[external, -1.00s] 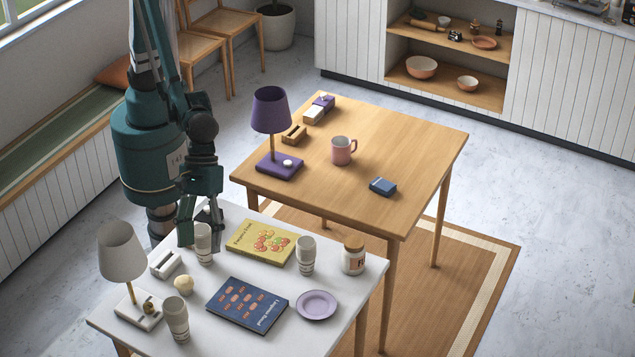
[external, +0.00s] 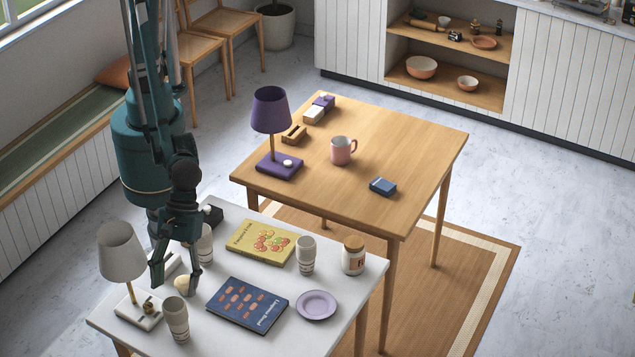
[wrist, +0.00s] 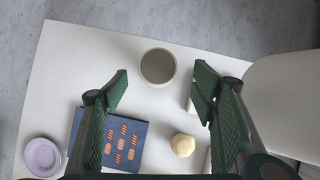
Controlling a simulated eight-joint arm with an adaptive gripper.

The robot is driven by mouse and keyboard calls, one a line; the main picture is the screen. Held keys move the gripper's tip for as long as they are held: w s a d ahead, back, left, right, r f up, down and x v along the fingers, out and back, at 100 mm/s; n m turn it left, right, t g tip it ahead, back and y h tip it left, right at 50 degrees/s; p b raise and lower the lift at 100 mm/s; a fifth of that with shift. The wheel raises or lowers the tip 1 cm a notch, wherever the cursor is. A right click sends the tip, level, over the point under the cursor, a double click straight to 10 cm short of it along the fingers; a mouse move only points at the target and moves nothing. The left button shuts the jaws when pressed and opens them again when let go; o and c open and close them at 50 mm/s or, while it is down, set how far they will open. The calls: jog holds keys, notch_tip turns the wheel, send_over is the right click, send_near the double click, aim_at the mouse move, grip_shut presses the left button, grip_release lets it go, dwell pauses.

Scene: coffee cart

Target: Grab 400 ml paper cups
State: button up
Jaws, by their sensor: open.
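Three pale paper cups with dark bands stand upright on the white table. One cup (external: 176,318) is at the front by the grey lamp, one cup (external: 305,256) is right of the yellow book, and one cup (external: 205,244) is behind my gripper, partly hidden. My gripper (external: 174,284) points down, open and empty, above the table near the round pale item. In the wrist view a cup (wrist: 158,66) shows its open top beyond and between the spread fingers of my gripper (wrist: 160,85). No finger touches it.
A grey lamp (external: 122,252) stands left of the front cup. A blue book (external: 247,304), yellow book (external: 261,242), round pale item (external: 184,284), lilac plate (external: 316,305) and jar (external: 353,255) share the white table. A wooden table (external: 410,150) stands behind.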

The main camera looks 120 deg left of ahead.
aim_at(175, 302)
jog(key=shift+f, duration=0.1)
jog(key=shift+x, duration=1.2)
jog(key=shift+w, duration=0.1)
jog(key=shift+b+x, duration=0.35)
jog(key=shift+x, duration=2.25)
jog(key=shift+a, duration=0.1)
jog(key=c, duration=1.3)
